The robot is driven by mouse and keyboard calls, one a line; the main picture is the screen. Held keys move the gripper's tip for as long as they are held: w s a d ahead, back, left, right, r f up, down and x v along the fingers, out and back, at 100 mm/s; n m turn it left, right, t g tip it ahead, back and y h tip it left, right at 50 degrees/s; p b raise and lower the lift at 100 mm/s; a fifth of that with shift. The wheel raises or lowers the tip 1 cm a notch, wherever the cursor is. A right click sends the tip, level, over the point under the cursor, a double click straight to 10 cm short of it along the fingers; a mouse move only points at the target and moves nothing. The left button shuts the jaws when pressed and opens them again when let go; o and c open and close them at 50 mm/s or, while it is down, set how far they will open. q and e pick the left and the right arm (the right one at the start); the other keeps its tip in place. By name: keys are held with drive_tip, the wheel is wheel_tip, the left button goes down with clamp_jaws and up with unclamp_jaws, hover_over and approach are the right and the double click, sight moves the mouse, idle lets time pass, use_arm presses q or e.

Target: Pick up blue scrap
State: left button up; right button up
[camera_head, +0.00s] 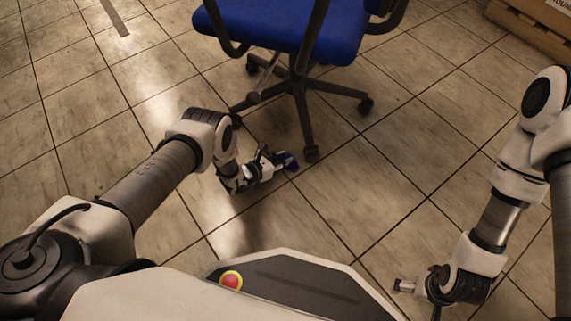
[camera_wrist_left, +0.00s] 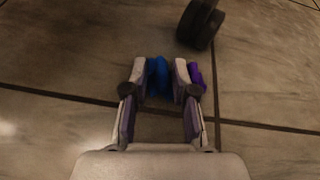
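The blue scrap (camera_wrist_left: 159,78) sits between the two fingertips of my left gripper (camera_wrist_left: 160,82) in the left wrist view. It fills the gap and appears to touch both fingers. A purple piece (camera_wrist_left: 196,78) shows just outside the right-hand finger; I cannot tell whether it is joined to the blue scrap. In the head view my left gripper (camera_head: 278,163) is low over the tiled floor, with a small blue-purple patch at its tip. My right gripper (camera_head: 404,286) is at the lower right, away from the scrap; its finger opening is unclear.
A blue office chair (camera_head: 290,30) stands just beyond my left gripper, its dark wheeled base close by. One caster (camera_wrist_left: 200,24) shows near the fingers in the wrist view. The floor between the chair and my right arm is clear.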

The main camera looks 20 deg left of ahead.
use_arm(q)
drive_tip(key=shift+w+r, duration=0.1)
drive_tip(key=c, duration=0.5)
